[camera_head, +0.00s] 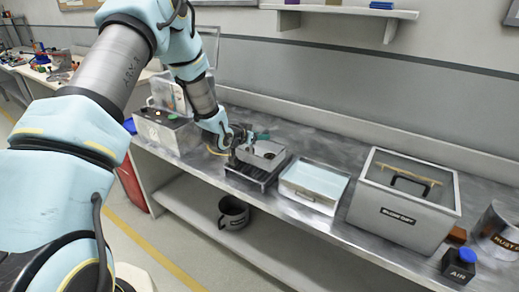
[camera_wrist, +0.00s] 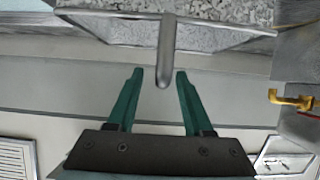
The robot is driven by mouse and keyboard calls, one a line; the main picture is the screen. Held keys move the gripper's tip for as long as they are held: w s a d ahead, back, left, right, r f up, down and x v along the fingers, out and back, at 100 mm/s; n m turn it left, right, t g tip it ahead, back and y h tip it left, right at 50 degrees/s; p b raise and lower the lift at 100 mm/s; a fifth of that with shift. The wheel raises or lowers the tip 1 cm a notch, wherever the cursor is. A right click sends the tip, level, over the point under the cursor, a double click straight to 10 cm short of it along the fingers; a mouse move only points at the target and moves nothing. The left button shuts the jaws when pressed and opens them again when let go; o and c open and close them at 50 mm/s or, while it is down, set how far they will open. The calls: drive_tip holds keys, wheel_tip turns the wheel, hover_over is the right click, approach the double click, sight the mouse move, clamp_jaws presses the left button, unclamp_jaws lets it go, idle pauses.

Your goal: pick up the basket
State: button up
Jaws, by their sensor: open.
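The basket (camera_head: 266,154) is a small grey metal box over a dark slatted rack (camera_head: 251,176) on the bench. In the wrist view, the basket (camera_wrist: 120,28) fills the top, with speckled grey surfaces and a grey bar-like handle (camera_wrist: 168,48) pointing toward my fingers. My gripper (camera_wrist: 158,74) has dark green fingers standing apart, with the handle's end between their tips in the picture. I cannot tell whether they touch it. In the head view, my gripper (camera_head: 245,150) is at the basket's left side and partly hides it.
A tray of pale blue liquid (camera_head: 315,180) stands right of the basket. A grey box (camera_head: 168,130) stands left.

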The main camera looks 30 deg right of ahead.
drive_tip(key=shift+w+d+f, duration=0.15)
drive_tip(key=shift+d+f, duration=0.05)
drive_tip(key=shift+d, duration=0.1)
clamp_jaws()
idle(1.3)
